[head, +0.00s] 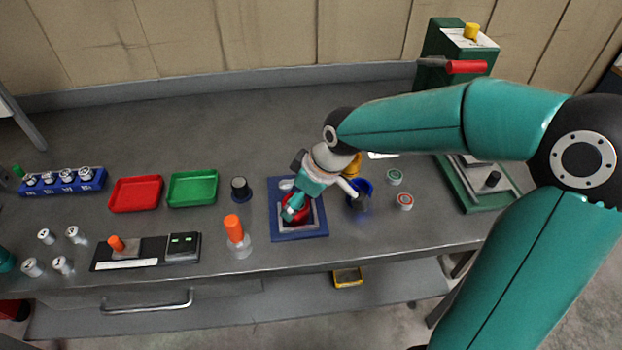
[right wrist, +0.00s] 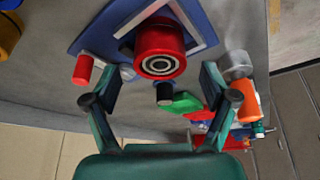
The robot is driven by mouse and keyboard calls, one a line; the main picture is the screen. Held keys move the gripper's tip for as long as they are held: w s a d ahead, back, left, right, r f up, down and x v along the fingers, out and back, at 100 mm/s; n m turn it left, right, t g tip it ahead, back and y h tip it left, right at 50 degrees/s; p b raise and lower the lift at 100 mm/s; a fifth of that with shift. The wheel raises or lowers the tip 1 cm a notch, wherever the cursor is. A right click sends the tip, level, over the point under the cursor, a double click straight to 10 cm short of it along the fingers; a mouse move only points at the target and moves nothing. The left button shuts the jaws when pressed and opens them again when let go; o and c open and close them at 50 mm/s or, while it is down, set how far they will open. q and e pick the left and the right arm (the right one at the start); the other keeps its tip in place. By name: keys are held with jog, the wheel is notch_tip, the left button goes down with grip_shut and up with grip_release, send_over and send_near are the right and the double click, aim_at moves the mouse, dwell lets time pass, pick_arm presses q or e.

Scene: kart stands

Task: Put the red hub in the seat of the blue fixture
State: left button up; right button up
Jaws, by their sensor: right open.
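The blue fixture (head: 284,231) lies flat near the middle of the table, with a pale square frame on it. The red hub (head: 301,214) shows inside that frame, partly covered by my right gripper (head: 321,203). In the right wrist view the red hub (right wrist: 158,42) has its ringed end toward the camera, beside the pale frame of the blue fixture (right wrist: 207,18). I cannot tell how deep it sits. The open fingers of my right gripper (right wrist: 151,76) are apart on either side of the hub, holding nothing visible. My left gripper is out of view.
A dark blue cup (head: 362,186) and two small round parts (head: 404,200) lie right of the fixture. An orange-topped bottle (head: 234,230) and a dark knob (head: 240,188) stand left, with red (head: 135,194) and green (head: 192,188) trays beyond. A green press (head: 450,65) stands behind right.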

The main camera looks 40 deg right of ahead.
jog(key=v, duration=0.9)
jog(key=shift+s+r, duration=0.15)
jog(key=shift+r, duration=0.05)
